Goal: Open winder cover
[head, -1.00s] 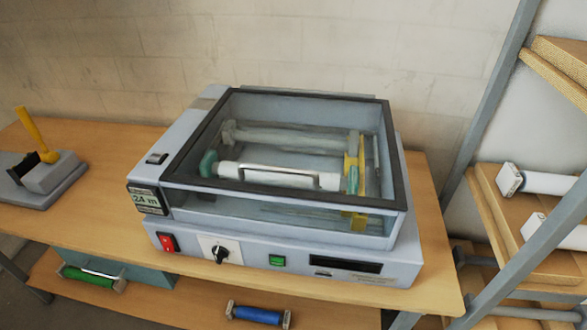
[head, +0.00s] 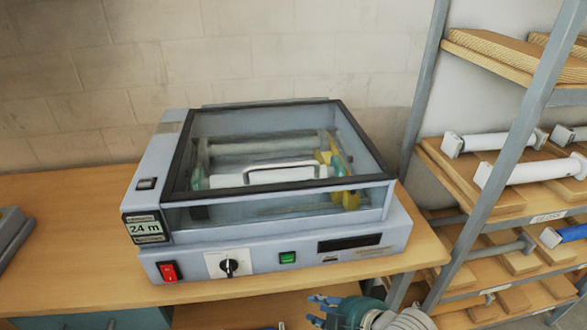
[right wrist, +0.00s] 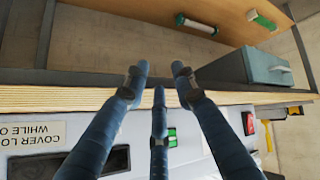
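The winder cover (head: 265,190) is a clear lid with a dark frame on top of the grey-blue laminator (head: 190,262). It lies shut, and a pale bar handle (head: 284,166) shows at its middle. Rollers are visible through it. My right gripper (head: 322,308) is at the bottom edge of the head view, in front of and below the machine, clear of the cover. In the right wrist view its blue fingers (right wrist: 160,72) are spread, with nothing between them, near the table's front edge. The cover is not seen there. My left gripper is not in view.
The machine's front has a red switch (head: 168,271), a black knob (head: 229,265) and a green button (head: 287,258). A shelf rack with a grey post (head: 508,165) and white rolls (head: 530,170) stands close at the right.

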